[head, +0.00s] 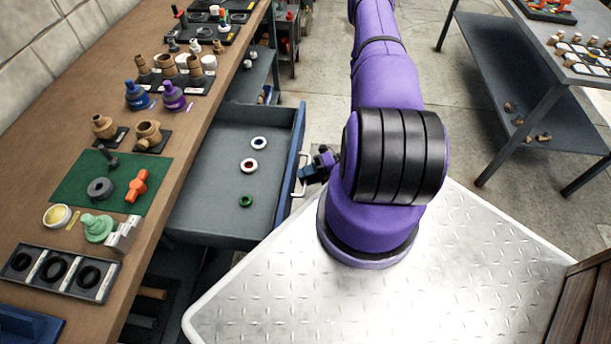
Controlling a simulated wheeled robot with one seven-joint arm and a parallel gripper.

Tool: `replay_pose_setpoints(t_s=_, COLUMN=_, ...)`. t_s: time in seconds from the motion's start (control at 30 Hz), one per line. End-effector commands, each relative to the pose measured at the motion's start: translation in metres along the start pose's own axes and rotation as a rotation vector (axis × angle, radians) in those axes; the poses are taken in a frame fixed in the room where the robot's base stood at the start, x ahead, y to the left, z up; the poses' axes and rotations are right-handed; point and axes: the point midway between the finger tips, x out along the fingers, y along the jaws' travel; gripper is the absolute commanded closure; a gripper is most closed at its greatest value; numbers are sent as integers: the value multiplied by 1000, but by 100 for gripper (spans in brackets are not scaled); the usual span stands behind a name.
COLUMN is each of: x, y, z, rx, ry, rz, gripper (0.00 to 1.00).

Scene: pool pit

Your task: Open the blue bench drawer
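The bench drawer (215,185) is pulled well out from under the wooden bench. It has a grey interior and a blue front panel (291,165). Three small rings lie in it: a blue-rimmed one (258,143), a red-rimmed one (249,165) and a green one (245,201). A pale bar handle (300,187) shows on the outer face of the front. My gripper (308,174) is at this handle, just right of the drawer front. Its fingers are small and partly hidden by my purple arm, so I cannot tell whether they are closed on the handle.
The wooden bench top (75,130) on the left carries many fittings, a green mat (70,185) and a ring tray (60,273). A grey table (575,75) with a lower shelf stands at the right.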

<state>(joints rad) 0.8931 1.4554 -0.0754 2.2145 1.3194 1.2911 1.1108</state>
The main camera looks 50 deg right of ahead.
Motion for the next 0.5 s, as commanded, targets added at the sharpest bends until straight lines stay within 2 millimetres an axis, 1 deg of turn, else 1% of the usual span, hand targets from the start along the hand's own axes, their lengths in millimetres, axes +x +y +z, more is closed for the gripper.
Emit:
replay_pose_setpoints(t_s=0.13, x=-2, y=0, z=0, rx=0, ry=0, rz=0, gripper=77)
replay_pose_setpoints(t_s=0.27, x=-15, y=0, z=0, rx=-1, ry=-2, rz=-1, gripper=77)
replay_pose_setpoints(t_s=0.5, x=-59, y=0, z=0, rx=-1, ry=-4, rz=-2, gripper=77)
